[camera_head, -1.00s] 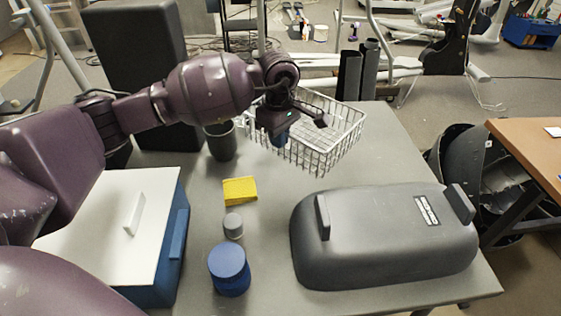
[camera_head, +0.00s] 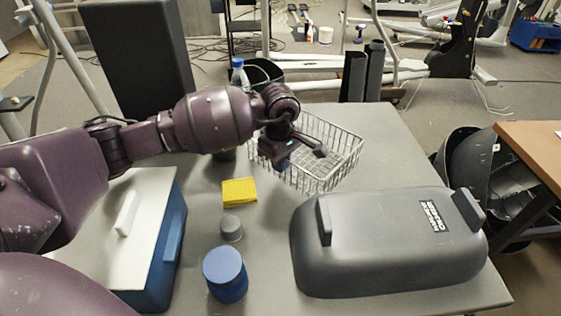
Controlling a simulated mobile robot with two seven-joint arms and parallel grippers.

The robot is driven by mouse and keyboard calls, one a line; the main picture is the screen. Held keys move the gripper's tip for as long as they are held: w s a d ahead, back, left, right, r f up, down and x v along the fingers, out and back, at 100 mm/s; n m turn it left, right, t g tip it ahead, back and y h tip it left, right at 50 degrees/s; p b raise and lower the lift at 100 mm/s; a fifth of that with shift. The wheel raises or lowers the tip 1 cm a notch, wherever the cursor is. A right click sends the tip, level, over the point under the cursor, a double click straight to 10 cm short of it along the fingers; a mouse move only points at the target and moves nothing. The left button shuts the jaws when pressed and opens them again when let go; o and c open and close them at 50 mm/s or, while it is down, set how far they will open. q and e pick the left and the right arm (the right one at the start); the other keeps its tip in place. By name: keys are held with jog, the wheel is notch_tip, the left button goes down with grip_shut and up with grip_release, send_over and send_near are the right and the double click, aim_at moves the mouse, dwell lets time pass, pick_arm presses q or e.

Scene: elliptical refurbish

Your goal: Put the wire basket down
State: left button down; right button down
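The white wire basket (camera_head: 345,163) is at the middle of the grey table's far part, upright and about level. My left gripper (camera_head: 303,155) reaches in from the left over the basket's near-left side. It appears shut on the basket's wire side; the fingertips are partly hidden by the gripper body. The basket's underside is low over the tabletop, and I cannot tell whether it touches. My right gripper is not in view.
On the table (camera_head: 390,150) are a yellow sponge (camera_head: 239,192), a small grey cylinder (camera_head: 231,228), a blue round container (camera_head: 225,273), a white-lidded blue box (camera_head: 98,228) and a large dark grey cover (camera_head: 385,245). The table right of the basket is clear.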

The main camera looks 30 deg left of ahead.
pick_arm(q)
jog(key=shift+f, duration=0.15)
jog(key=c, duration=1.3)
grip_release()
